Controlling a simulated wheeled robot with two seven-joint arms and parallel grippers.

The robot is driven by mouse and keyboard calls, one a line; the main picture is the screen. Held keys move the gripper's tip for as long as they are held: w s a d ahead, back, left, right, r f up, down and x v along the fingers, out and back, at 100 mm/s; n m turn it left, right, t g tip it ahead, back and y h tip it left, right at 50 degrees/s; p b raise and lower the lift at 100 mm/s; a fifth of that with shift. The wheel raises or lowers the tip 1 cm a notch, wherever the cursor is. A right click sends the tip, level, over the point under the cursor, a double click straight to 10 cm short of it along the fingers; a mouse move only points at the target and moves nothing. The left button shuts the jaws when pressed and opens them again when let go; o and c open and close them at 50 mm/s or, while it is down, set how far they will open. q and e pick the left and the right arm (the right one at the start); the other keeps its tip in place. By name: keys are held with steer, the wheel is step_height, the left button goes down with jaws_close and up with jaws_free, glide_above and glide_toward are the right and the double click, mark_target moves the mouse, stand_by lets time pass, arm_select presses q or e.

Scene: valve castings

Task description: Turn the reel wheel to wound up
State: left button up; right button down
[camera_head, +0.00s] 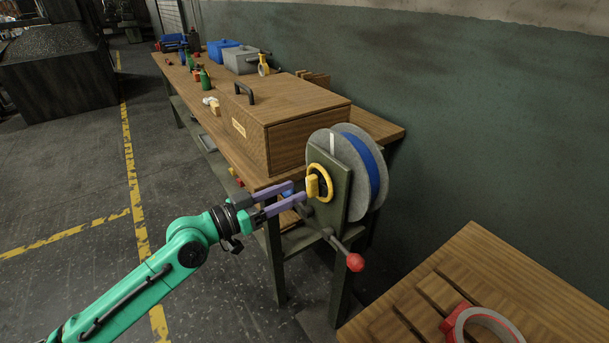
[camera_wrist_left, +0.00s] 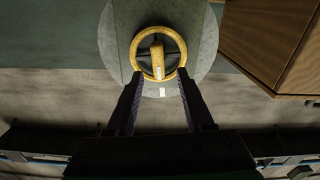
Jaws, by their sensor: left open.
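The reel (camera_head: 372,168) has grey flanges and a blue winding, and is mounted on a dark green upright plate (camera_head: 335,205) at the near end of the workbench. The yellow reel wheel (camera_head: 326,170) is on the plate's face, with a yellow block across its middle. My left gripper (camera_head: 298,192) is open, with its purple fingers pointing at the wheel. In the left wrist view the wheel (camera_wrist_left: 174,46) lies straight ahead, and the fingertips (camera_wrist_left: 158,80) reach its lower rim on both sides. I cannot tell whether they touch it. My right gripper is not in view.
A lever with a red knob (camera_head: 355,262) sticks out below the plate. A wooden box (camera_head: 300,115) with a black handle stands on the bench behind the reel.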

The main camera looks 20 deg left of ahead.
mark_target(307, 186)
arm_select(q)
steer(key=p+x, duration=0.1)
steer(key=x, duration=0.3)
steer(key=shift+r, duration=0.1)
steer(key=shift+w+d, duration=0.1)
steer(key=shift+d, duration=0.1)
jaws_close()
steer(key=shift+f+m+b, duration=0.5)
steer(key=shift+m+b, duration=0.1)
steer(key=shift+b, duration=0.5)
steer(key=shift+r, duration=0.15)
steer(key=shift+r+m, duration=0.2)
steer(key=shift+m, duration=0.1)
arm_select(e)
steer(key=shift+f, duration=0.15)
arm_select(q)
jaws_free()
